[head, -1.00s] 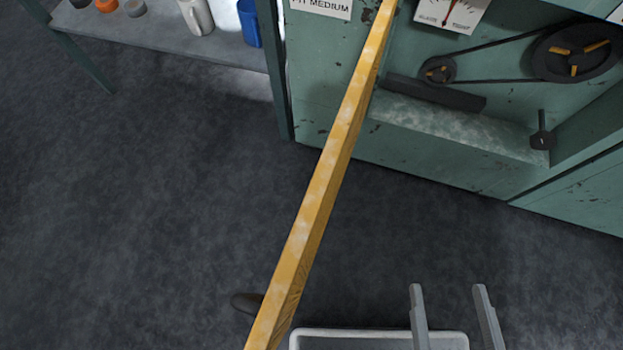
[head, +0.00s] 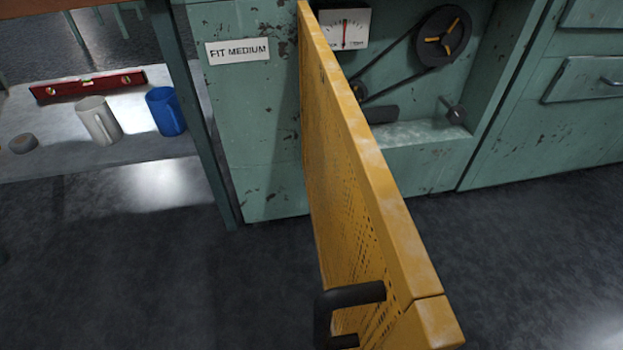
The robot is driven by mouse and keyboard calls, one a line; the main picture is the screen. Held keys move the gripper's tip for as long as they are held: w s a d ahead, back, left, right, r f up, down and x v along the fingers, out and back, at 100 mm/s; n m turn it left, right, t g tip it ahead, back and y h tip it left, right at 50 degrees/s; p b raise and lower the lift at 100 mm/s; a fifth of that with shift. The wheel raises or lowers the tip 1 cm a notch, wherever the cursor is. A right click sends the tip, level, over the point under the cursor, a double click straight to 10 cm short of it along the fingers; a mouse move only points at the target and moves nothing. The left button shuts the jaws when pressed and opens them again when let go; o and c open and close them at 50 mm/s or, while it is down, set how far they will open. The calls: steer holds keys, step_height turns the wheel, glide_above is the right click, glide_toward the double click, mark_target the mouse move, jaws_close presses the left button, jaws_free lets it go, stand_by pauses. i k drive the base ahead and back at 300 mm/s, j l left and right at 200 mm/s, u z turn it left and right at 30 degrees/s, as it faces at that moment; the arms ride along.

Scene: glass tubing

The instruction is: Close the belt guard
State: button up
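The yellow belt guard (head: 378,175) is a perforated panel standing open. It juts out from the front of the green machine (head: 265,160) toward me, with its far end at the machine beside the opening. A black handle (head: 350,297) sits on its left face near the close end. Right of the guard the opening shows a large dark pulley (head: 443,37) with yellow spokes and a black belt (head: 385,65). The smaller pulley is largely hidden behind the guard. My gripper is not in view now.
A low shelf (head: 60,160) at left holds a red level (head: 88,84), a white mug (head: 98,120) and a blue mug (head: 166,111). A knob (head: 453,111) sticks out in the opening. Green drawers (head: 585,79) stand at right. The dark floor is clear on both sides.

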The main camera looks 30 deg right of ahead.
mark_target(426, 321)
steer(key=k+j, duration=0.2)
steer(key=k, duration=0.25)
steer(key=k+j+u, duration=0.1)
steer(key=k+j, duration=0.15)
steer(key=k, duration=0.2)
